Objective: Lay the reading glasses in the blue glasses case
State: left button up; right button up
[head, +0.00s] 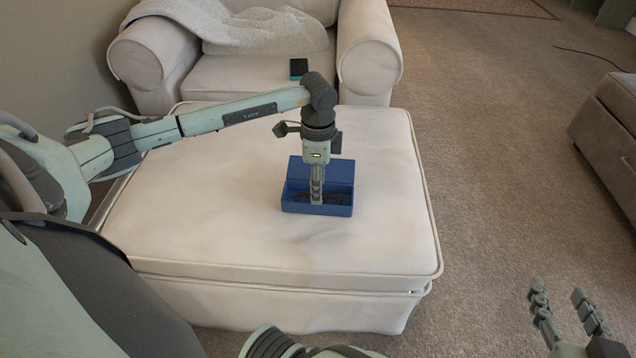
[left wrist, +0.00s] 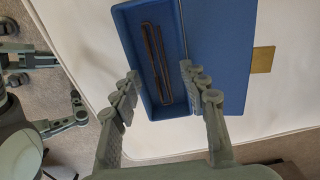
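The blue glasses case (head: 338,210) stands open on the ottoman, with its lid raised at the back; it also shows in the left wrist view (left wrist: 221,48). The reading glasses (left wrist: 157,62), dark brown and thin, lie lengthwise inside the case's tray part, and partly show in the head view (head: 302,196). My left gripper (left wrist: 160,82) points down over the case, its fingers spread with a gap on both sides of the glasses. It hides part of the case in the head view. My right gripper (head: 560,296) is open and empty at the lower right, away from the ottoman.
The cream ottoman (head: 220,220) has a wide clear top around the case. A small yellowish piece (left wrist: 263,59) shows beside the lid. Behind stand a cream armchair (head: 368,50) with a throw (head: 262,30) and a dark phone-like object (head: 298,68). Carpet is free on the right.

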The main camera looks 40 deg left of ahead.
pick_arm(q)
notch_tip(320, 180, up, 12)
dwell(0.6)
dwell(0.5)
